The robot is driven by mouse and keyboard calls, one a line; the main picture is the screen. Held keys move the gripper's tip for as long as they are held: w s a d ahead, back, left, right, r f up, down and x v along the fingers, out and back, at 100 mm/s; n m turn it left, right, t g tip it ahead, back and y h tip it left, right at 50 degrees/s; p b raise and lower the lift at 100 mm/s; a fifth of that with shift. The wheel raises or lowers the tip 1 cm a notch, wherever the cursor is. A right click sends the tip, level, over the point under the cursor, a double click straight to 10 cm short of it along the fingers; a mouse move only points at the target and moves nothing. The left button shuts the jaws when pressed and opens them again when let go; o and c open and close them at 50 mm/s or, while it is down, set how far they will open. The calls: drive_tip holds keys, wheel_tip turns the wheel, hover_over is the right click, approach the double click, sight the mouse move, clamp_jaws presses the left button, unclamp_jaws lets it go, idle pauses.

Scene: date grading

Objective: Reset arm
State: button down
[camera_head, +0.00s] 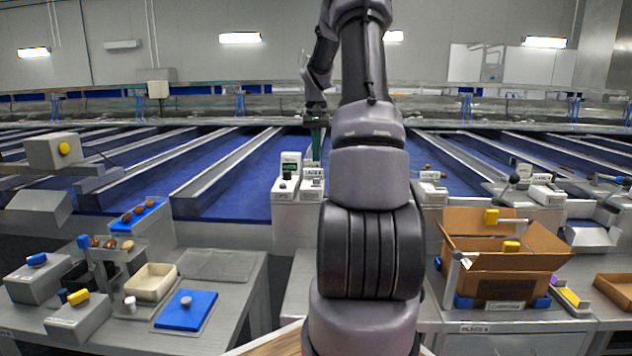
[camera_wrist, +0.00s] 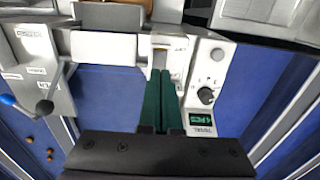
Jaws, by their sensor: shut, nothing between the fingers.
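My gripper (camera_wrist: 160,100) is shut and empty in the wrist view, its two green fingers side by side. The fingertips lie in front of a pale control unit with a dial (camera_wrist: 206,95) and a small green-lit display (camera_wrist: 201,119). In the head view my arm rises through the middle of the picture. My gripper (camera_head: 316,145) also shows there, pointing down above the control boxes. Part of the view behind the arm is hidden.
Blue conveyor lanes (camera_head: 240,170) run across the back. A left bench holds a cream tray (camera_head: 152,282), a blue pad (camera_head: 187,309) and dates on a blue block (camera_head: 139,215). An open cardboard box (camera_head: 500,262) stands at right. Control boxes (camera_head: 297,187) stand close below my gripper.

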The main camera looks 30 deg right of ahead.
drive_tip(key=s+a+r+n+t, duration=0.1)
drive_tip(key=s+a+r+t, duration=0.1)
drive_tip(key=s+a+r, duration=0.55)
drive_tip(key=s+a+r+n+t, duration=0.1)
drive_tip(key=s+a+r, duration=0.3)
drive_tip(key=a, duration=0.7)
drive_tip(key=s+a+r+t+y, duration=0.1)
drive_tip(key=s+a+t, duration=0.1)
drive_tip(key=s+a, duration=0.3)
drive_tip(key=s+a+r+n+t+y, duration=0.1)
drive_tip(key=s+a, duration=0.4)
drive_tip(key=s, duration=0.5)
drive_tip(key=shift+a+r+t, duration=0.3)
drive_tip(key=shift+t, duration=0.3)
